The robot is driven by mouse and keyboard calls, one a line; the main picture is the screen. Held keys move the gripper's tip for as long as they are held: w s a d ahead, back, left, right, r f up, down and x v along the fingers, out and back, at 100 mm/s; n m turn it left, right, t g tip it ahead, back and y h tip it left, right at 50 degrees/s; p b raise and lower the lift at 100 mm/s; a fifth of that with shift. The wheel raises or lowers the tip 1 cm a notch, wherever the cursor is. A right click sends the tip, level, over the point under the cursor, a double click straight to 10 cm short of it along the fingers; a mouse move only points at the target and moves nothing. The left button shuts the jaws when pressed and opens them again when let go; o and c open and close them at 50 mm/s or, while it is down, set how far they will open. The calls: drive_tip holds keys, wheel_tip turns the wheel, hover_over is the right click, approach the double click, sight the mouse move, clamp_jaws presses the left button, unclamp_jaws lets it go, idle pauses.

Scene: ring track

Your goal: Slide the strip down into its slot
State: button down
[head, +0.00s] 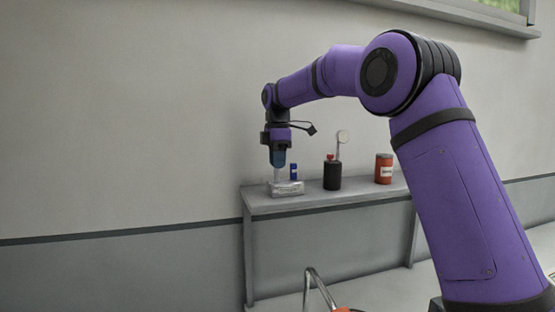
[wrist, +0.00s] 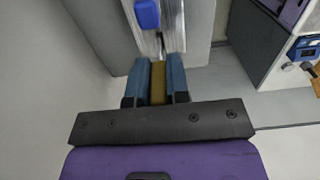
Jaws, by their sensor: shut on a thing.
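My gripper (head: 278,160) points straight down above a pale grey metallic block (head: 288,189) at the left end of the shelf. In the wrist view its two blue fingers (wrist: 159,66) are shut on a yellow-brown strip (wrist: 158,84). In the head view a thin pale piece shows between the fingertips and the block. The block also shows in the wrist view (wrist: 174,28), with a dark narrow gap just beyond the fingers that looks like the slot. I cannot tell whether the strip's lower end is in the slot.
A small blue object (head: 294,172) stands close behind the block. To the right on the grey shelf (head: 345,198) are a black cup (head: 332,176) holding several items and a red-brown can (head: 384,169). The wall is close behind. The shelf is clear between the cup and the can.

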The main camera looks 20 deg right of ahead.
sight(277, 181)
drive_tip(key=shift+f, duration=2.05)
drive_tip(key=c, duration=1)
unclamp_jaws()
drive_tip(key=shift+r, duration=0.1)
wheel_tip(277, 181, up, 10)
drive_tip(key=shift+r, duration=0.3)
